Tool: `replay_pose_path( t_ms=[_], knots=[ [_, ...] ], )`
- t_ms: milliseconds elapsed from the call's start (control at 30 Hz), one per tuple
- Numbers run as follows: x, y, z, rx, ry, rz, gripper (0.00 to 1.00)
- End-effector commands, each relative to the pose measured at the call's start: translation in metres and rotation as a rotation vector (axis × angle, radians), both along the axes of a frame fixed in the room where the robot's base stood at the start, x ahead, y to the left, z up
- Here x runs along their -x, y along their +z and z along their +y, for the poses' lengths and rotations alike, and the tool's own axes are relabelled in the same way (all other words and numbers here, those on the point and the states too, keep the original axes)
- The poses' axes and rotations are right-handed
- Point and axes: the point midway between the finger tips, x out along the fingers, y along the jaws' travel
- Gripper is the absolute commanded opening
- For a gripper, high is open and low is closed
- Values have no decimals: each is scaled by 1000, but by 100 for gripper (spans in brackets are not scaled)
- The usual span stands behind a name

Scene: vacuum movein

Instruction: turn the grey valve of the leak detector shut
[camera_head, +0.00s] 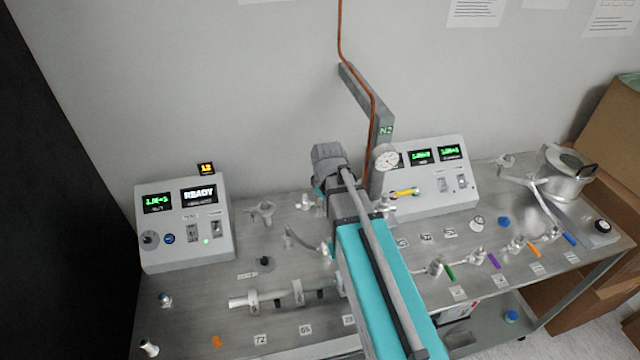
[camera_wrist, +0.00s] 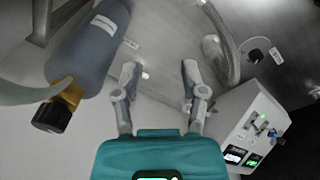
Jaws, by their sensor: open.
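The leak detector appears to be the grey box with the READY display (camera_head: 185,223) at the left of the bench in the head view. A box with green displays (camera_wrist: 248,130) at right in the wrist view seems to be the same one. A small grey valve-like fitting (camera_head: 262,212) stands just right of it; I cannot tell if it is the task's valve. My gripper (camera_wrist: 158,78) is open in the wrist view, with nothing visible between its fingertips. In the head view my arm hides most of the gripper and the bench behind it.
A grey cylinder (camera_wrist: 90,50) with a brass neck is close at upper left in the wrist view. A braided hose (camera_wrist: 226,45) and a black knob (camera_wrist: 256,55) lie at upper right. Metal piping (camera_head: 270,297) and a second display box (camera_head: 430,178) crowd the bench.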

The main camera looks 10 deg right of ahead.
Motion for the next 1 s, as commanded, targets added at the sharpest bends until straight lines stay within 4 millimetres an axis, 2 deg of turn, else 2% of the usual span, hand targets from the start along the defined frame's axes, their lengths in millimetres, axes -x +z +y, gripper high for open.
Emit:
replay_pose_path(
  t_ms=[33, 100, 600, 800, 1000],
  knots=[
    [-15, 8, -2, 6, 62, -8, 55],
    [-28, 14, -5, 16, 149, -20, 55],
    [-110, 47, -18, 99, 706, -85, 55],
    [-124, 52, -21, 121, 818, -98, 55],
    [-125, 51, -21, 124, 834, -99, 55]
  ],
)
